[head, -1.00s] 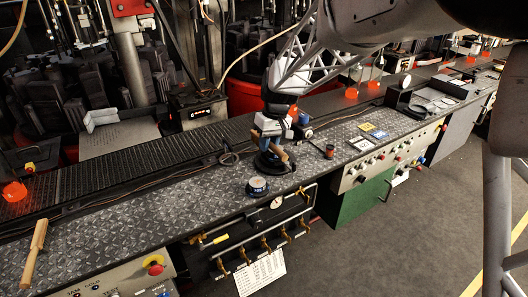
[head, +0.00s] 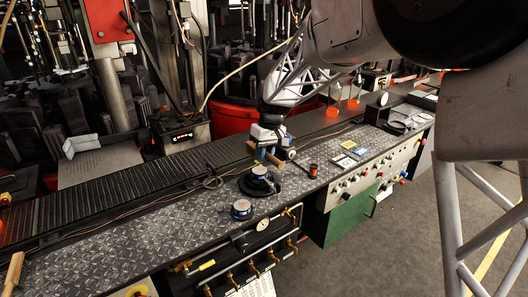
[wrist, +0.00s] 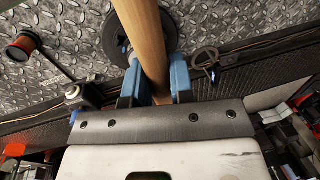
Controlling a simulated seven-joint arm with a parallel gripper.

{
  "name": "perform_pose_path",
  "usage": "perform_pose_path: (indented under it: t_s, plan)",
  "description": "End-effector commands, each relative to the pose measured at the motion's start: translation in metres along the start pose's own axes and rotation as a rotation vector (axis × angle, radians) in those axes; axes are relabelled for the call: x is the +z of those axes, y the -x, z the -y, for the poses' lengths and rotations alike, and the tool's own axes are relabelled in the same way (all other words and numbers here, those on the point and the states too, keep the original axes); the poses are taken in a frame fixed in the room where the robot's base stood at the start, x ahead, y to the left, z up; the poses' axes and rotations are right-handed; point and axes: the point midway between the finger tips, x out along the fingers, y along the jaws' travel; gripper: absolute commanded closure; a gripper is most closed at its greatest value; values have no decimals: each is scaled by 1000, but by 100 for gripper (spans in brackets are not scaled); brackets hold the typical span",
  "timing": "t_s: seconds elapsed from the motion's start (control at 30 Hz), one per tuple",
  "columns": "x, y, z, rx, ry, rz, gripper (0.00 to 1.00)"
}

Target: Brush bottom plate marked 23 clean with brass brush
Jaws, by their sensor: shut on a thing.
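My gripper (head: 266,155) is shut on a wooden handle (wrist: 143,38), which I take for the brush's handle. The handle passes between the blue fingers in the wrist view. The bristles are hidden. Below it on the bench is a black round base (head: 277,191) with a blue-sided round piece (head: 259,172) on it. In the wrist view the handle covers the middle of the black base (wrist: 113,38). A second blue-sided round piece (head: 241,209) stands to the left, near the bench's front edge. No number 23 is readable. I cannot tell whether the brush touches anything.
A dark cup-like piece with an orange rim (head: 313,170) stands right of the base. Yellow and white plates (head: 348,146) lie farther right. A black cable loop (head: 212,182) lies behind. A wooden-handled tool (head: 14,272) lies at far left. The chequer-plate bench (head: 130,235) is clear between.

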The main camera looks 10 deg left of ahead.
Motion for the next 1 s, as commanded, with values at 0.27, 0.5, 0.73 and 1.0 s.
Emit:
perform_pose_path:
  t_s: [0.27, 0.5, 0.73, 1.0]
  plan:
    - [0, -25, -5, -1, 0, 2, 100]
    - [0, -46, -9, 0, 0, 1, 100]
    - [0, -74, -15, -1, -1, 2, 100]
    - [-1, -69, -41, 1, -1, -1, 100]
